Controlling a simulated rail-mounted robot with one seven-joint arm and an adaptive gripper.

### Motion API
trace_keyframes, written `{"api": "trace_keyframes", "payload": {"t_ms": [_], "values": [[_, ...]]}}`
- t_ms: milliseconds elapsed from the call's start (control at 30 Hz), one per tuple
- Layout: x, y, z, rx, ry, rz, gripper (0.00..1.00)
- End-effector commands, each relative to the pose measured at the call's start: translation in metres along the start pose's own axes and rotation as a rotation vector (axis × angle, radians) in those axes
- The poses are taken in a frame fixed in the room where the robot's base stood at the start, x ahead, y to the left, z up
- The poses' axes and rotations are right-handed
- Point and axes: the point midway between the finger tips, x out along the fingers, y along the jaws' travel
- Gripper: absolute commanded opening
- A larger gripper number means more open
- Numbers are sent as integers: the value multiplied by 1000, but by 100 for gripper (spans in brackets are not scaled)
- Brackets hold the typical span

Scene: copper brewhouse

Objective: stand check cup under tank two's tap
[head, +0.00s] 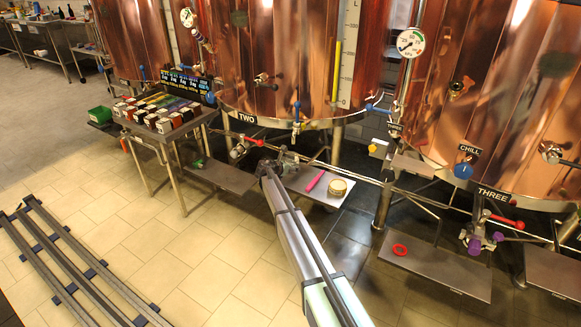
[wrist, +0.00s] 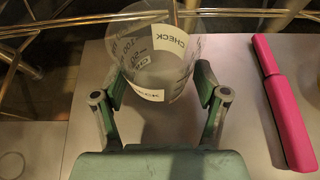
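The check cup (wrist: 155,60) is clear, with white CHECK labels and measuring marks. In the wrist view it sits between the green fingers of my gripper (wrist: 160,85), with a pad against each side. My gripper (head: 281,160) appears shut on it, over the left end of a grey shelf (head: 300,174). I cannot tell whether the cup's base touches the shelf. In the head view the cup is not clear behind my gripper. Tank two (head: 275,60) bears a TWO sign (head: 246,119); a red-handled tap (head: 240,147) is below it, left of my gripper.
A pink marker-like object (head: 315,180) and a round tin (head: 339,187) lie on the shelf to the right; the pink object (wrist: 285,105) also shows in the wrist view. Another shelf (head: 222,177), bare, is under the red-handled tap. Pipes run behind my gripper.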

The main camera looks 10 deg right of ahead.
Motion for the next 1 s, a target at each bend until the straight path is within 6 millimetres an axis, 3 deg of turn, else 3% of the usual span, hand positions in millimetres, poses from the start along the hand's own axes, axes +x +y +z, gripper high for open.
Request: {"api": "trace_keyframes", "payload": {"t_ms": [267,367,1000], "values": [[0,0,0,0,0,0,73],[0,0,0,0,0,0,100],[-9,0,1,0,0,0,100]]}}
